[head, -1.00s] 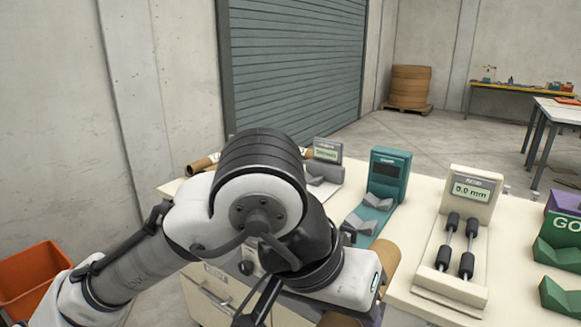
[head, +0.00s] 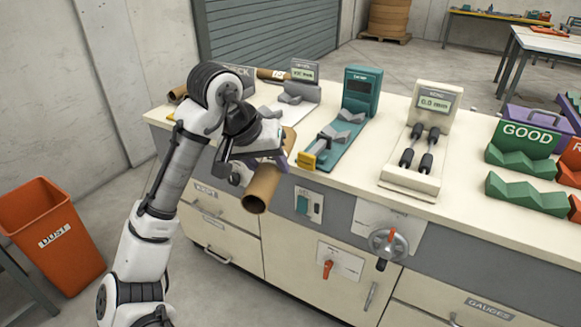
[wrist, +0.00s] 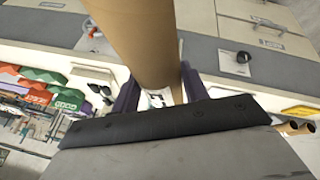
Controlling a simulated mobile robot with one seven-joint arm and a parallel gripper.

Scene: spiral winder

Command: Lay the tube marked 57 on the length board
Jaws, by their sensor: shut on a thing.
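My gripper (head: 278,163) is shut on a brown cardboard tube (head: 262,186), in front of the bench's near edge. The tube is tilted, its open end facing down toward the camera. No number can be read on it. In the wrist view the tube (wrist: 138,40) passes between the purple fingers. A teal stand with a dark display (head: 362,88), V rests and a yellow end block (head: 307,161) stands on the bench, right of my gripper. It looks like the length board, but its label is too small to read. Nothing lies in its rests.
A grey stand with a lit display (head: 303,73) is behind left, and a white roller gauge (head: 438,103) is to the right. Green GOOD racks (head: 527,142) stand farther right. More tubes (head: 273,75) lie at the back left. An orange bin (head: 50,235) stands on the floor.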

